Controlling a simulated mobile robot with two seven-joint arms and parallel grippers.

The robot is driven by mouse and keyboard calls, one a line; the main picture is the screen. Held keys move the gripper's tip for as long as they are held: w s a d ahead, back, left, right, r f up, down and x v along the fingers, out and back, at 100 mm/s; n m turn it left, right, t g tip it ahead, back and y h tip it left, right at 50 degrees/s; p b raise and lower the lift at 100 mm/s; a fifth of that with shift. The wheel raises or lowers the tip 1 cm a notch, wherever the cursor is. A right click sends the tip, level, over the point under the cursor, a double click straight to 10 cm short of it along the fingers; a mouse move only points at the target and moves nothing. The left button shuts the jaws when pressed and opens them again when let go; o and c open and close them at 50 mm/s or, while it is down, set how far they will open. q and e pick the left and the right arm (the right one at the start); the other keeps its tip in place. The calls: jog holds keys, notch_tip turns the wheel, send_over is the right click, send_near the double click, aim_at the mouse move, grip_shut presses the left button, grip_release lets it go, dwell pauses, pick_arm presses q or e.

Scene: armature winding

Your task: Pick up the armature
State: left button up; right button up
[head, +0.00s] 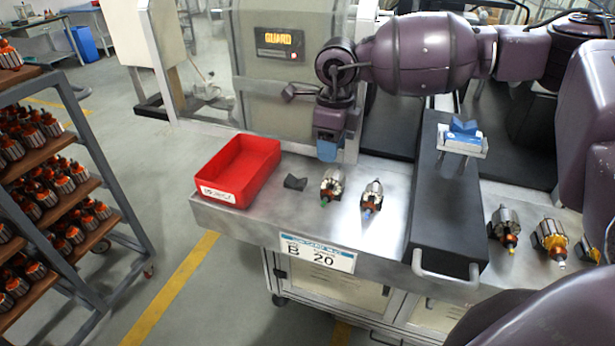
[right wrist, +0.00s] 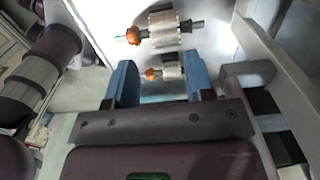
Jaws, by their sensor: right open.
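Two armatures with metal cores and orange-brown windings lie on the steel table's left part in the head view: a left one (head: 333,185), its shaft end green, and one beside it (head: 372,195), its end blue. My right gripper (head: 327,148) hangs just behind the left one, blue fingers pointing down. In the right wrist view its blue fingers (right wrist: 162,82) are apart, with one armature (right wrist: 172,73) showing in line with the gap and another (right wrist: 165,32) beyond. No armature is visibly gripped. My left gripper is not in view.
A red bin (head: 240,168) stands left on the table, with a small dark block (head: 295,182) beside it. A dark raised fixture (head: 440,195) divides the table; several armatures (head: 503,226) lie right of it. A machine (head: 285,75) stands behind. A loaded rack (head: 60,185) is at left.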

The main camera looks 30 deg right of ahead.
aim_at(334, 173)
jog(key=shift+w+d+r, duration=0.25)
jog(key=shift+d, duration=0.05)
jog(key=f, duration=0.4)
jog(key=s+f+p, duration=0.1)
jog(key=f, duration=0.1)
jog(key=shift+d, duration=0.15)
jog(key=shift+w+f, duration=0.1)
jog(key=shift+f, duration=0.55)
jog(key=shift+c, duration=0.3)
jog(key=c, duration=0.7)
jog(key=shift+c, duration=0.5)
jog(key=shift+r, duration=0.1)
